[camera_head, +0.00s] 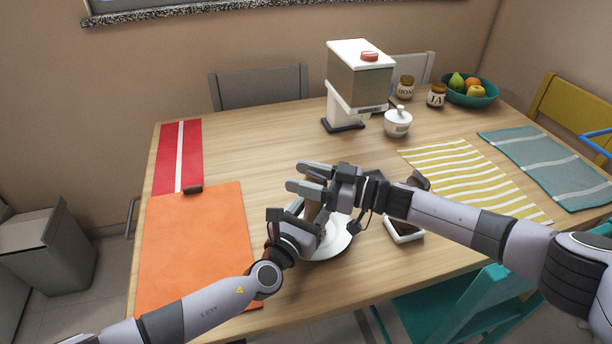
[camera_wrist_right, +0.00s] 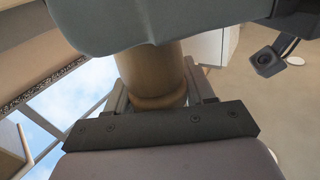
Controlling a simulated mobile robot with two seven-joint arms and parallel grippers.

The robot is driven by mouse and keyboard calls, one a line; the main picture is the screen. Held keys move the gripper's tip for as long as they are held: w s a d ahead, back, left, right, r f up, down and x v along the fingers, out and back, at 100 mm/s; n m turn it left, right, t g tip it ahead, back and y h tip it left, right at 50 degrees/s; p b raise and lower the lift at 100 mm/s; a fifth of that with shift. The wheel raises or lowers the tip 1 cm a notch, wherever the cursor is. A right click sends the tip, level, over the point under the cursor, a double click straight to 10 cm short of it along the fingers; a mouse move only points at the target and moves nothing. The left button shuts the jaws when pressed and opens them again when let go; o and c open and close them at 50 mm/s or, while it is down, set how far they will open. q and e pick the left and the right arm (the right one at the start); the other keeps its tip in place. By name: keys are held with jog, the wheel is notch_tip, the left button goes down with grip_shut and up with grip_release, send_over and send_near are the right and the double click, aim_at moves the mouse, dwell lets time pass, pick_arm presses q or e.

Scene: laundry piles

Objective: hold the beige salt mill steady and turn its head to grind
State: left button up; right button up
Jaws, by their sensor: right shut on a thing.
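The beige salt mill (camera_head: 314,211) stands roughly upright at the near middle of the table, mostly covered by my two grippers. My right gripper (camera_head: 306,180) is shut on its upper part, coming in from the right. In the right wrist view the mill (camera_wrist_right: 152,76) shows as a tan, rounded column between the fingers. My left gripper (camera_head: 300,217) is at the mill's lower part, below the right one. Its fingers are partly hidden, so I cannot tell how firmly they close on it.
A white plate (camera_head: 333,243) lies beside and behind the left gripper. An orange placemat (camera_head: 195,245) is at the left, a yellow striped one (camera_head: 470,178) at the right. A dispenser (camera_head: 358,85), a white sugar bowl (camera_head: 397,124) and a fruit bowl (camera_head: 470,98) stand farther back.

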pick_arm(q)
jog(key=shift+d, duration=0.1)
pick_arm(e)
jog(key=o, duration=1)
jog(key=shift+c, duration=0.2)
pick_arm(q)
jog(key=o, duration=1.3)
pick_arm(e)
jog(key=v, duration=0.7)
jog(key=shift+d, duration=0.3)
pick_arm(q)
jog(key=shift+s, duration=0.1)
